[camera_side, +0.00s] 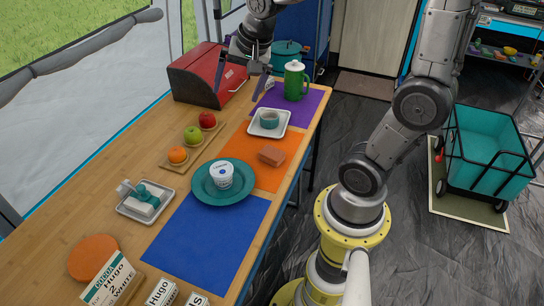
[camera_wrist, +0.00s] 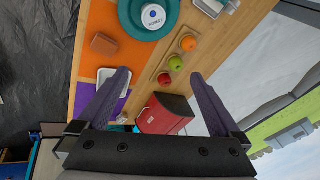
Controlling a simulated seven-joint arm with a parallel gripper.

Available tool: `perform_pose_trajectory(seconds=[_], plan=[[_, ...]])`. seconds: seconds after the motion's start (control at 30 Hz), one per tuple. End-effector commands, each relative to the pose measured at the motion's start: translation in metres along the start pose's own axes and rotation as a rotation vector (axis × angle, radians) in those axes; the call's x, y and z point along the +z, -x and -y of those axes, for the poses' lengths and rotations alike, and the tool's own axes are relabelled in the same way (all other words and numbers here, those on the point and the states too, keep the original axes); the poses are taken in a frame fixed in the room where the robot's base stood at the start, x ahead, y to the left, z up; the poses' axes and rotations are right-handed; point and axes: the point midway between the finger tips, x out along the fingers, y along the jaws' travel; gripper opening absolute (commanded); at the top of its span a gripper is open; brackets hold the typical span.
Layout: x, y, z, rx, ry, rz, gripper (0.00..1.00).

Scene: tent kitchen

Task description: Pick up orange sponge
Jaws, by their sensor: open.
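The orange sponge (camera_side: 271,155) is a small brownish-orange block lying flat on the orange mat (camera_side: 265,178), near the table's right edge. In the wrist view the sponge (camera_wrist: 104,45) shows whole at the upper left, beyond the left finger and apart from it. My gripper (camera_side: 242,82) is open and empty, high over the far end of the table near the red box. In the wrist view its two dark fingers (camera_wrist: 158,76) stand wide apart with nothing between them but the scene below.
A teal plate (camera_side: 202,196) with a white tub stands left of the sponge. A green pitcher (camera_side: 295,82) and the red box (camera_side: 205,75) stand at the far end.

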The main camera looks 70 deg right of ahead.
Motion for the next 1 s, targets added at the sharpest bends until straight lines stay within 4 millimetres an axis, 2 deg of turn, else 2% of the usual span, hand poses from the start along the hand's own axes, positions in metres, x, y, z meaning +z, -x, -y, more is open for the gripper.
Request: perform_pose_trajectory(seconds=[0.03, 0.13, 0.2, 0.3, 0.4, 0.53, 0.67, 1.0], plan=[[-0.019, -0.026, -0.006, 0.053, -0.103, 0.014, 1.00], [-0.051, -0.070, -0.024, 0.135, -0.284, 0.031, 1.00], [-0.068, -0.101, -0.043, 0.194, -0.388, 0.046, 1.00], [-0.083, -0.139, -0.076, 0.272, -0.491, 0.077, 1.00], [-0.088, -0.165, -0.107, 0.336, -0.554, 0.112, 1.00], [-0.086, -0.180, -0.136, 0.387, -0.608, 0.142, 1.00], [-0.086, -0.188, -0.144, 0.391, -0.622, 0.143, 1.00], [-0.071, -0.243, -0.162, 0.391, -0.618, 0.144, 1.00]])
